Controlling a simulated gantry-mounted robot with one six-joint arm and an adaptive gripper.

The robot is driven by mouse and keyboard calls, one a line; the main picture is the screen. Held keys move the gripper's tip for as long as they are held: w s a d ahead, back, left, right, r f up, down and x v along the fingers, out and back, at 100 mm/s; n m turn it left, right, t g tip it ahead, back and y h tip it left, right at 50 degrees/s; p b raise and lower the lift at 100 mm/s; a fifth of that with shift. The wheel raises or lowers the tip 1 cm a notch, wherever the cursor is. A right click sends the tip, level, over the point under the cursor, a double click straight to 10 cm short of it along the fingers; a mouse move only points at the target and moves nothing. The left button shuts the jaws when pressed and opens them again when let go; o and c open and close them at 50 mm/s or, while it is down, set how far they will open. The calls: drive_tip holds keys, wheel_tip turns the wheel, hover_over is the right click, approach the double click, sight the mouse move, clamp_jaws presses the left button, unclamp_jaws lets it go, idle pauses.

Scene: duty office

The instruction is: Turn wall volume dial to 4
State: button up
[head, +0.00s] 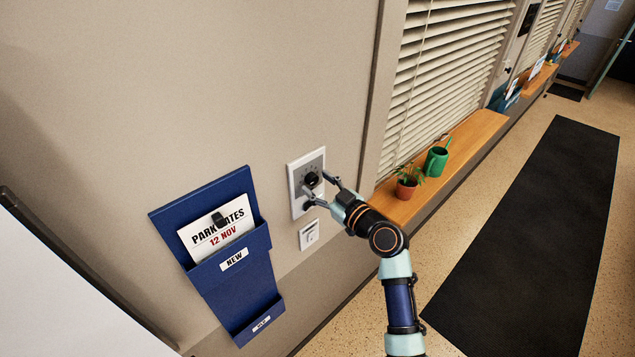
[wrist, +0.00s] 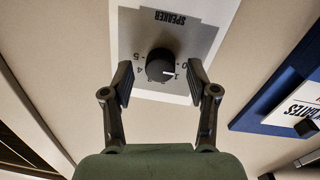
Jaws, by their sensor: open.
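The wall volume dial is a round black knob (head: 311,179) on a grey and white wall plate (head: 294,206). In the wrist view the knob (wrist: 159,62) appears upside down under the word SPEAKER, and its white pointer mark points right, at about the 1. The 0, 4 and 5 also show around it; the numbers on the near side are hard to read or hidden. My gripper (head: 320,188) is open in front of the plate. In the wrist view its two fingers (wrist: 161,76) stand left and right of the knob, with a gap on each side.
A blue wall pocket (head: 226,255) with a paper card (head: 215,229) hangs left of the plate. A small white switch plate (head: 309,235) is just below the dial. To the right, a wooden sill (head: 400,207) holds a potted plant (head: 406,184) and a green watering can (head: 436,160).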

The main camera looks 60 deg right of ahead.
drive_tip(key=shift+w+d, duration=0.15)
drive_tip(key=shift+w, duration=0.2)
clamp_jaws()
